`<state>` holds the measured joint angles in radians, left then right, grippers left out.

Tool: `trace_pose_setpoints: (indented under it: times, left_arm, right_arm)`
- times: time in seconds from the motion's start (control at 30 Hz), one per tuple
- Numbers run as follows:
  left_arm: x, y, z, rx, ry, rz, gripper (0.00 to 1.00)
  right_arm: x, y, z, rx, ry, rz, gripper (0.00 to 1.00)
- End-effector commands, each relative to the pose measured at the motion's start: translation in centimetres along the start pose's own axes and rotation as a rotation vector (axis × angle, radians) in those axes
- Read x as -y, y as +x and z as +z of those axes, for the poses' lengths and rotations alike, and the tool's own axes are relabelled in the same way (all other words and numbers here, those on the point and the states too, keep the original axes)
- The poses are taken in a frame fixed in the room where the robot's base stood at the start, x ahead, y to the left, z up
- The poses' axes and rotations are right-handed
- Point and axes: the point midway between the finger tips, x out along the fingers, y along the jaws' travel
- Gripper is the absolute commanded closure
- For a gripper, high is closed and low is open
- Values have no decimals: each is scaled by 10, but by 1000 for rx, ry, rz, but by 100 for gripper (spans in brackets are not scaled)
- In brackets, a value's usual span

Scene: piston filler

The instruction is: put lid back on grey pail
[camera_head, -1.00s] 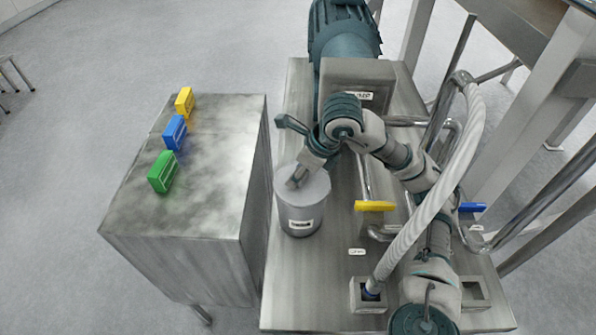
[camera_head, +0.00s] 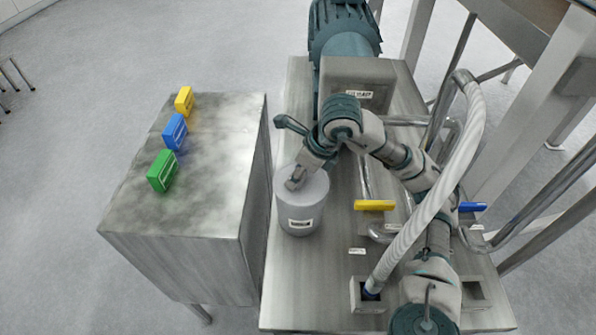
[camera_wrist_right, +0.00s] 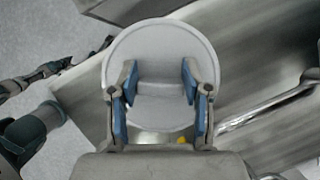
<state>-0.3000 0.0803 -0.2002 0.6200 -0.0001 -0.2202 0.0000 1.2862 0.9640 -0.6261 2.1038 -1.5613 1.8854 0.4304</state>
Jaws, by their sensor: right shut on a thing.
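The grey pail (camera_head: 298,223) stands upright on the metal machine base in the head view, a label on its front. The round light grey lid (camera_head: 313,190) is at the top of the pail and looks roughly level. I cannot tell whether it is fully seated. My right gripper (camera_head: 294,183) comes down over the lid and is shut on it. In the right wrist view, the blue-padded fingers of the gripper (camera_wrist_right: 157,85) are on both sides of the lid's middle, and the lid (camera_wrist_right: 160,45) covers the pail's opening. My left gripper is not seen.
A metal cabinet (camera_head: 215,215) stands left of the pail, with green (camera_head: 162,171), blue (camera_head: 174,132) and yellow (camera_head: 184,101) blocks on top. A yellow-handled valve (camera_head: 374,205) and a ribbed white hose (camera_head: 440,190) are to the right. The motor (camera_head: 343,30) is behind.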

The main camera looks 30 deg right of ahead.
Motion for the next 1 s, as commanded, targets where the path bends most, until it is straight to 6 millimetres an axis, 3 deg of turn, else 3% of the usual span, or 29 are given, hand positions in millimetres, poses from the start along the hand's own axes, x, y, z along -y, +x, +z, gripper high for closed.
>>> trace_pose_setpoints:
  times: [0.13, 0.17, 0.27, 0.5, 0.6, 1.0]
  left_arm:
    - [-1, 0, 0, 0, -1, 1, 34]
    - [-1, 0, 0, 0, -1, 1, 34]
    - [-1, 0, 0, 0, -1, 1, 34]
    - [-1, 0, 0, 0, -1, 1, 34]
    - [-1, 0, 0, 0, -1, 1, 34]
    - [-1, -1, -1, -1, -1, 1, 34]
  right_arm:
    - [0, 0, 0, 0, 0, 0, 92]
    - [0, 0, 0, 0, 0, 0, 49]
    - [0, 0, 0, 0, 0, 0, 24]
    - [0, 0, 0, 0, 0, -1, 22]
    - [0, 0, 0, -1, 0, 0, 0]
    - [0, -1, 1, 0, 0, -1, 0]
